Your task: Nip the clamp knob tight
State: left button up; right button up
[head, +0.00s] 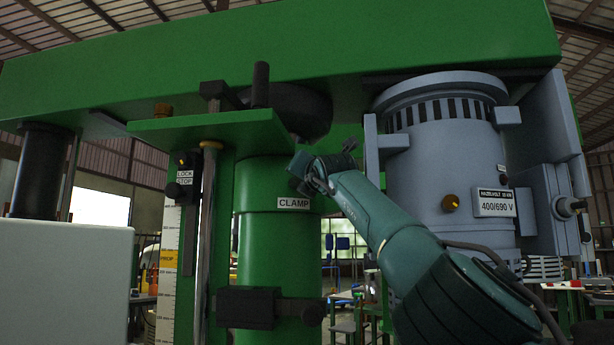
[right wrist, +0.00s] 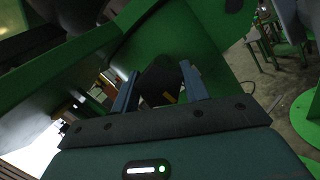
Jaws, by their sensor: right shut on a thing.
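The clamp knob (right wrist: 160,84) is a dark, blocky knob, seen between the two blue-grey fingers of my right gripper (right wrist: 159,70) in the right wrist view. The gripper is shut on it. In the head view my right gripper (head: 306,172) reaches the green column (head: 275,235) just above the CLAMP label (head: 293,203). There the knob is mostly hidden behind the gripper. A small yellow mark shows on the knob's near side. My left gripper is not in view.
A grey motor (head: 440,160) with a 400/690 V plate stands right of my arm. A green beam (head: 300,45) spans overhead. A green plate (head: 205,128) with an upright black handle (head: 261,85) juts out left of the gripper. A scale (head: 168,260) stands further left.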

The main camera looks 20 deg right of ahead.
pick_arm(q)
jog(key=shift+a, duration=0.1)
pick_arm(e)
jog(key=shift+m, duration=0.3)
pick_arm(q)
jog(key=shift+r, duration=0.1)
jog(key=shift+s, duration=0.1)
pick_arm(e)
jog(key=o, duration=1)
pick_arm(q)
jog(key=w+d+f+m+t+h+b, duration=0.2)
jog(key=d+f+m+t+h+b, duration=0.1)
jog(key=b, duration=1.2)
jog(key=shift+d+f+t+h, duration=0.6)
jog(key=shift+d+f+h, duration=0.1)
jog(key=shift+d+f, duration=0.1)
pick_arm(e)
jog(key=s, duration=0.4)
jog(key=s+f, duration=0.1)
jog(key=s, duration=0.3)
jog(key=s+f, duration=0.1)
jog(key=s, duration=0.4)
jog(key=shift+a+f, duration=0.2)
jog(key=shift+a, duration=0.2)
